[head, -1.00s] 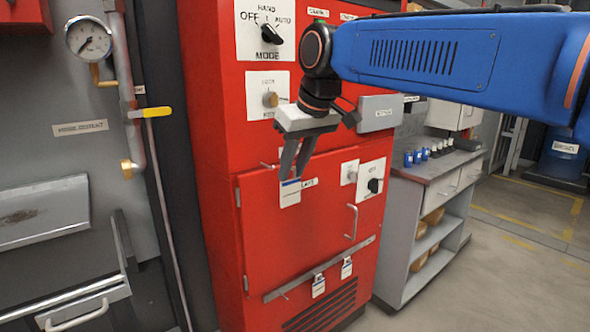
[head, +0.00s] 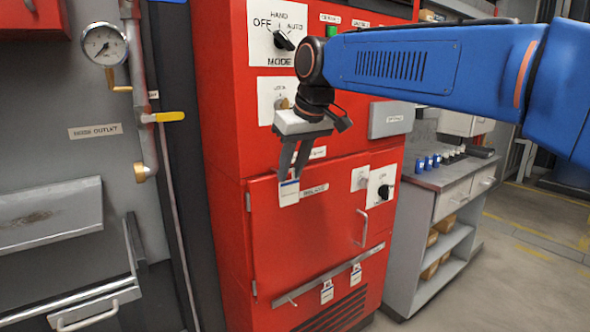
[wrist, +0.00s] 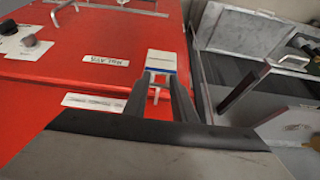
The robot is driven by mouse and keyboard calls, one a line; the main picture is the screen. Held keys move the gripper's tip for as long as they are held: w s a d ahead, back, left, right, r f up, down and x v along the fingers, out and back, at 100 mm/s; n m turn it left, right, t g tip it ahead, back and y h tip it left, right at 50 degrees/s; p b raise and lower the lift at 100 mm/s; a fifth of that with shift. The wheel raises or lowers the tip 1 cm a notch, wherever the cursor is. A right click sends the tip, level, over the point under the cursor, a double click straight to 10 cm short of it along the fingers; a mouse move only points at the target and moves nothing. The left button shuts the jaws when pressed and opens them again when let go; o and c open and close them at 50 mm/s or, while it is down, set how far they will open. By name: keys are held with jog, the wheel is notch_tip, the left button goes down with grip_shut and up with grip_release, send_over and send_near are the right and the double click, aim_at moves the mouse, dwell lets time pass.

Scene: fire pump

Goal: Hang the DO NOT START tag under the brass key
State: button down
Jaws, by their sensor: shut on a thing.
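My gripper (head: 290,176) points down in front of the red cabinet, shut on a white tag with a blue band (head: 289,192). The tag hangs from the fingertips before the upper left of the cabinet door, and its wording is too small to read. The tag also shows beyond the finger ends in the wrist view (wrist: 161,60). The brass key (head: 284,103) sits in a white plate above my gripper, partly covered by the wrist. A small metal peg (wrist: 155,95) shows between the fingers in the wrist view; whether the tag touches it I cannot tell.
The cabinet door (head: 300,240) has a handle (head: 361,228) at right. Two more tags (head: 327,291) hang on the low rail. A mode knob (head: 284,41) is above, and a grey box (head: 391,119) is to the right. A pressure gauge (head: 104,44) and pipe stand at left.

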jog(key=shift+w+a+f, duration=0.2)
jog(key=shift+w+a, duration=0.35)
jog(key=shift+w, duration=0.25)
jog(key=shift+w+a+f, duration=0.15)
jog(key=shift+w+a, duration=0.4)
jog(key=shift+w, duration=0.25)
jog(key=c, duration=1.4)
grip_release()
